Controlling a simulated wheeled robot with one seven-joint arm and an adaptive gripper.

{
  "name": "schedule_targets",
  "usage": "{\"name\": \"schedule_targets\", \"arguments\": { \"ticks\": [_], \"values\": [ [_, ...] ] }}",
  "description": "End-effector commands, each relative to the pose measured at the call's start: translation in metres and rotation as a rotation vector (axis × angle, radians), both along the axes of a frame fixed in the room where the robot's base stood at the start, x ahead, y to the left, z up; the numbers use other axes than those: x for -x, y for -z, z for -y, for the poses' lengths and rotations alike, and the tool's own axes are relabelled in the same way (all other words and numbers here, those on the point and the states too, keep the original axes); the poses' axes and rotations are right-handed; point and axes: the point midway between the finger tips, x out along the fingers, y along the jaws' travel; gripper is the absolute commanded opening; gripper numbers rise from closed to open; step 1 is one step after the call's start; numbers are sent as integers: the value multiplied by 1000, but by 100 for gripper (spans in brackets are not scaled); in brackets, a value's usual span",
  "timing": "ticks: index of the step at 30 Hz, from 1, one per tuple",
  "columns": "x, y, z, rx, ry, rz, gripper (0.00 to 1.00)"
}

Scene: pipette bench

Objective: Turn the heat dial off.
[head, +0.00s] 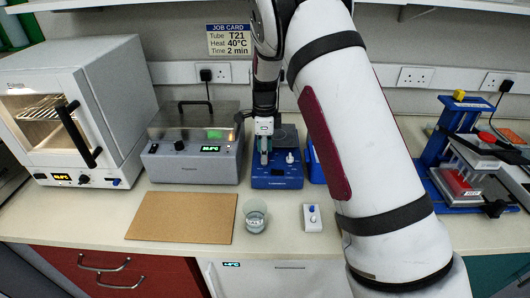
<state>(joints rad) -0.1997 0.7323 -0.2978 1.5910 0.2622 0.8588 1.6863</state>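Which control is the heat dial is not labelled legibly. A grey lidded heater box (195,168) stands left of centre, with a black dial (179,146) and a lit green display (210,149) on its front. The display's text is too small to read surely. My gripper (264,150) points down over a small blue device (276,182), right of the heater box and apart from the black dial. A white knob (290,158) sits on the blue device beside the gripper. The fingertips are small and dark, so I cannot tell whether they are open, shut or holding something.
A white oven (110,85) with its door handle stands at left. A brown board (182,218), a glass beaker (255,215) and a small white switch box (312,217) lie in front. A blue-framed apparatus (435,150) stands at right. A job card (229,39) hangs on the wall.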

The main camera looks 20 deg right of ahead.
Motion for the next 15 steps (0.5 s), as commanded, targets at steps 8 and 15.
{"name": "schedule_targets", "arguments": {
  "ticks": [8, 15],
  "values": [
    [0, 10, 0, -1, 0, 1, 41],
    [0, 10, 0, 0, 0, 1, 23]
  ]
}}
